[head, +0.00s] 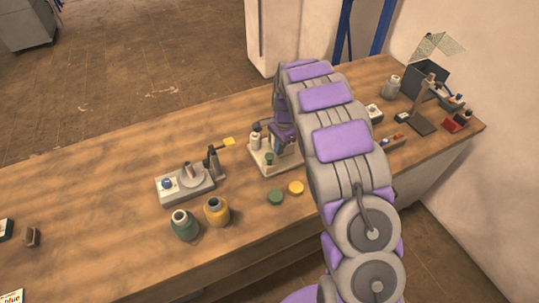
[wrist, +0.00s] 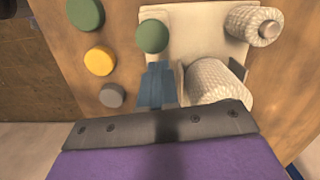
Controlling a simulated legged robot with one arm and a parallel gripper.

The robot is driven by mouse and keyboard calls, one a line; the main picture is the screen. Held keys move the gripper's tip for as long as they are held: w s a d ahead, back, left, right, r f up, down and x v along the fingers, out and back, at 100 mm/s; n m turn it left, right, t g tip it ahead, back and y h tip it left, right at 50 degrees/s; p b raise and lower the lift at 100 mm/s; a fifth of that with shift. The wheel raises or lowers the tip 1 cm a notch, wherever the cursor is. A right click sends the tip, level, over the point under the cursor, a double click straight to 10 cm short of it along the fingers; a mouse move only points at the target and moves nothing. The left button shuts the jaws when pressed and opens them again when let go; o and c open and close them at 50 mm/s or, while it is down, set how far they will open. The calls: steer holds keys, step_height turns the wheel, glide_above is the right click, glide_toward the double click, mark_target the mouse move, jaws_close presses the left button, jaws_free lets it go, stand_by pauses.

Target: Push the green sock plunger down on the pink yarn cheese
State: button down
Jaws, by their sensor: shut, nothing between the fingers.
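A white device (head: 262,168) stands on the table, partly hidden by my arm. It has a round green knob (head: 268,157), the only green plunger-like part I see on it; the knob also shows in the wrist view (wrist: 152,36). My gripper (wrist: 157,68) is shut and empty, its bluish fingers just below the green knob in the wrist view. I cannot tell whether they touch it. A pale textured cylinder (wrist: 214,82) lies right of the fingers. No clearly pink yarn cheese shows. In the head view my gripper is mostly hidden behind my arm.
Green (head: 276,197) and yellow (head: 296,187) discs lie in front of the device. A grey disc (wrist: 112,95) shows in the wrist view. The table's far left is mostly clear.

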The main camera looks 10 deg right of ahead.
step_height(320, 180, up, 17)
steer(key=d+p, duration=0.1)
steer(key=p, duration=0.1)
steer(key=shift+w+d+p, duration=0.3)
steer(key=shift+w+p, duration=0.1)
steer(key=shift+w, duration=0.05)
stand_by(0.5)
steer(key=s+d+r+n, duration=0.1)
steer(key=s+r+n, duration=0.25)
steer(key=s, duration=0.75)
steer(key=s+d+r+n, duration=0.15)
steer(key=s+r, duration=0.25)
steer(key=s, duration=0.7)
steer(key=s+f+n, duration=0.1)
steer(key=s+n, duration=0.3)
steer(key=s, duration=0.7)
steer(key=s+f+n+g+h, duration=0.1)
steer(key=s+f+n, duration=0.1)
steer(key=s, duration=1)
steer(key=shift+s+a+f+n, duration=0.25)
steer(key=shift+n, duration=0.65)
